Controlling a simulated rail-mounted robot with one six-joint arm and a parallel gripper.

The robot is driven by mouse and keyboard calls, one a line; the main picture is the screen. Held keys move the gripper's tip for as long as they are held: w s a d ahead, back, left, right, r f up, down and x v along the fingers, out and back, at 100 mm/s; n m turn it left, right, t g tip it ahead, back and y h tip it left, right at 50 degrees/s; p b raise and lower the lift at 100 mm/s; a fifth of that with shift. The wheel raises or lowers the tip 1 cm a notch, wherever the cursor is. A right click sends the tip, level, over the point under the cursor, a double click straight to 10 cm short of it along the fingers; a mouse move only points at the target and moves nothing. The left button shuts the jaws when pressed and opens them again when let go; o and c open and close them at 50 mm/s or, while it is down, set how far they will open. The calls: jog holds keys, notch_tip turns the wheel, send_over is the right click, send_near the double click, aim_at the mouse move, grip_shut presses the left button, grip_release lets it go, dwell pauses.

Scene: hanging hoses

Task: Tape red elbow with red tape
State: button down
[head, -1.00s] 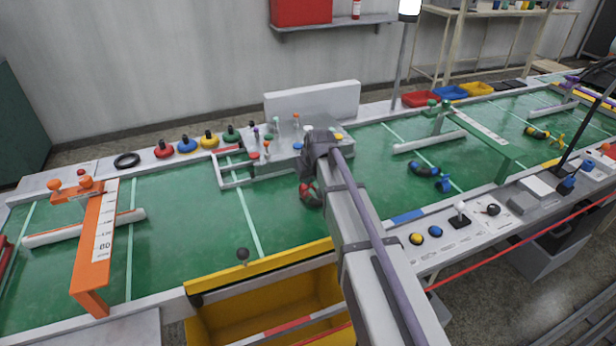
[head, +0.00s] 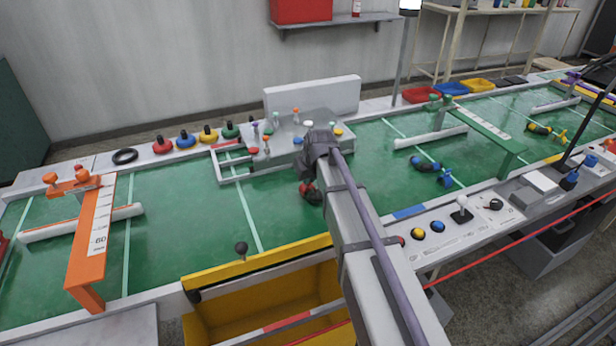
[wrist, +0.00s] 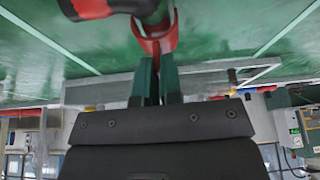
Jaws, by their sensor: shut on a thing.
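The red elbow (head: 309,188), a short curved piece with red and dark parts, is below my gripper over the green bench. In the wrist view its red-and-dark part (wrist: 92,8) runs off the top edge. My gripper (wrist: 157,60) has two green fingers close together, with their tips at a red collar of this piece. They are shut on it; the fingertips are partly hidden by the collar. In the head view my gripper is largely hidden by my arm. The red tape (head: 163,146) appears to be the red roll in the row at the back left, apart from my gripper.
Blue (head: 186,141), yellow (head: 208,136) and green (head: 230,131) rolls stand beside the red one. A grey fixture (head: 300,135) with pegs is just behind my gripper. An orange gate (head: 90,235) stands left, a green gate (head: 485,130) right. A yellow bin (head: 235,310) is in front.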

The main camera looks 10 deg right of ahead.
jog(key=shift+f+b, duration=0.8)
jog(key=shift+f, duration=0.05)
dwell(0.3)
jog(key=c, duration=1.2)
grip_release()
jog(key=shift+r, duration=0.1)
jog(key=p+v, duration=1)
jog(key=shift+r, duration=0.35)
jog(key=shift+s, duration=0.15)
jog(key=s+a+m+g+h+p, duration=0.1)
jog(key=s+g, duration=0.3)
jog(key=s, duration=1.8)
jog(key=shift+s+r+m+p, duration=0.4)
jog(key=shift+r+m+p, duration=0.1)
jog(key=shift+m+p, duration=0.25)
